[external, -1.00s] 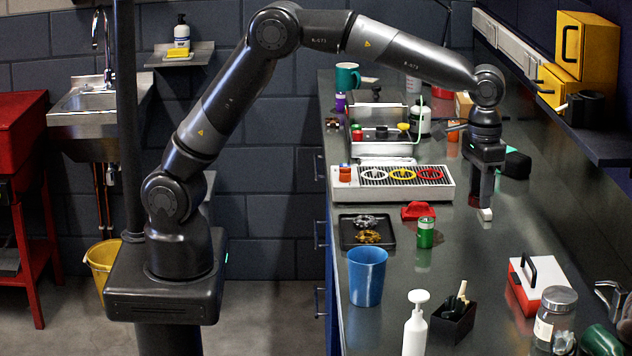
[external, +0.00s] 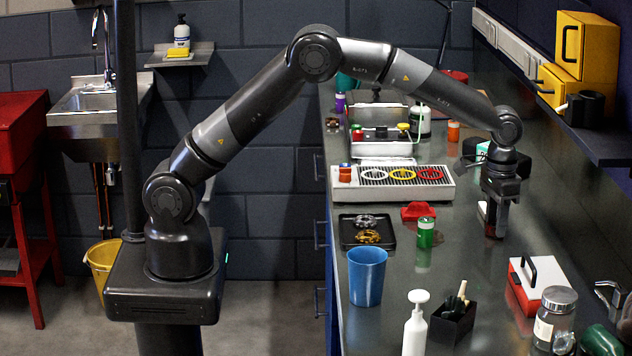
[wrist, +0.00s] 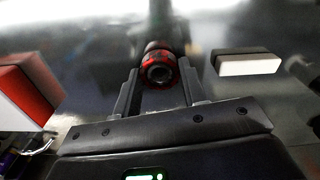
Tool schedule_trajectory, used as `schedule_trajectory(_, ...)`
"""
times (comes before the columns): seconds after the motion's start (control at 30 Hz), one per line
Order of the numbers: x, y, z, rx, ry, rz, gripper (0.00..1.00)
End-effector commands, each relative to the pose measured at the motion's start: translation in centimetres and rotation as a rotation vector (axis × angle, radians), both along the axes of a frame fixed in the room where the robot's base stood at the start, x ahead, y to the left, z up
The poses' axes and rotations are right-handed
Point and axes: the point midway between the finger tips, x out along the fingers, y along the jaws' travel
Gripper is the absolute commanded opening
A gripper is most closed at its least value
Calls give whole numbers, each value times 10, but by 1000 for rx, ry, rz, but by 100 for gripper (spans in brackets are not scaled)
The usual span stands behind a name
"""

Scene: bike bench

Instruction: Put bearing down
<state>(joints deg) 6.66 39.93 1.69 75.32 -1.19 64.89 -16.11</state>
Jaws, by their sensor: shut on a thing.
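The bearing (wrist: 158,69), a red and black ring-shaped part with a dark hole facing the camera, is between the two fingers of my gripper (wrist: 157,88) in the wrist view. My gripper is shut on it. In the external view my gripper (external: 495,232) points down, low over the grey bench top (external: 460,265), right of the green can. The bearing is mostly hidden there by the fingers. I cannot tell whether it touches the bench.
A white and black block (wrist: 248,64) lies close beside my gripper. A red and white box (external: 541,280) with a black handle stands nearer the front. The green can (external: 426,232) and red object (external: 418,211) stand to the left. Bench between them is clear.

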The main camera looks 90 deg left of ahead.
Motion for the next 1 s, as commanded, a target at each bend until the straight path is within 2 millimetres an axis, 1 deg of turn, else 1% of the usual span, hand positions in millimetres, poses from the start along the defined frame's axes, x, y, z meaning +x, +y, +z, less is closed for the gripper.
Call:
schedule_trajectory(0.37,0,0,-5,-1,-2,0,16)
schedule_trajectory(0.4,0,0,-4,-1,-2,0,42)
schedule_trajectory(0.63,0,0,-4,-1,-2,0,60)
schedule_trajectory(0.87,0,0,-3,-1,-2,0,60)
schedule_trajectory(1.0,0,0,7,0,-3,0,60)
